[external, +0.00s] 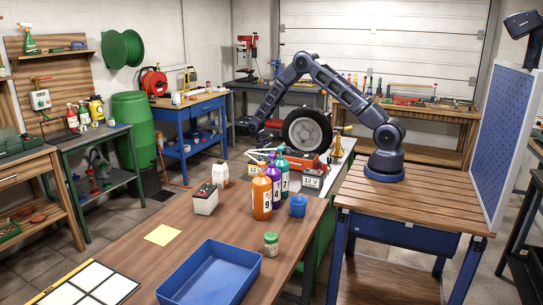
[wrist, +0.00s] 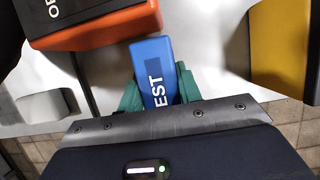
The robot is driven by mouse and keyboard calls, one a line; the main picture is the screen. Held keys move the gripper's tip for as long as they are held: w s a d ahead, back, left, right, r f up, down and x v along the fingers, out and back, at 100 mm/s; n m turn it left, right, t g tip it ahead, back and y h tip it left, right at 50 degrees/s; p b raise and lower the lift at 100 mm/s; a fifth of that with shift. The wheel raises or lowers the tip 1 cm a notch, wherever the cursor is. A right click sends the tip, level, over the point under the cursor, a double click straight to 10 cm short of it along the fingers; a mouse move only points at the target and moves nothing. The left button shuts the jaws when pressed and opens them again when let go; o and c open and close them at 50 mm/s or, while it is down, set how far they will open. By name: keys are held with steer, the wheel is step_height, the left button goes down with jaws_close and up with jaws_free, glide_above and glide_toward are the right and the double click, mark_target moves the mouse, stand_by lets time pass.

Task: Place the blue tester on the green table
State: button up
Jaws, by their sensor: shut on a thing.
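The blue tester (wrist: 153,65), a small block with white "TEST" lettering, sits between the green fingertips of my gripper (wrist: 152,97) in the wrist view. The jaws are shut on it. In the external view my gripper (external: 262,137) is low behind the bottles, left of the wheel, and the tester cannot be made out there. A white-topped bench with a green side (external: 322,238) stands behind the brown table. Another table with a green frame (external: 92,134) stands at the left wall. I cannot tell which is the green table.
In the wrist view an orange-and-black device (wrist: 95,25) lies close to the tester's upper left, and a yellow object (wrist: 283,45) is at right. In the external view a wheel (external: 307,131) and several bottles (external: 262,196) crowd near my gripper. A blue tray (external: 208,272) stands in front.

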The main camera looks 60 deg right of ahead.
steer(key=shift+f, duration=0.55)
steer(key=o, duration=1.3)
steer(key=shift+c, duration=0.2)
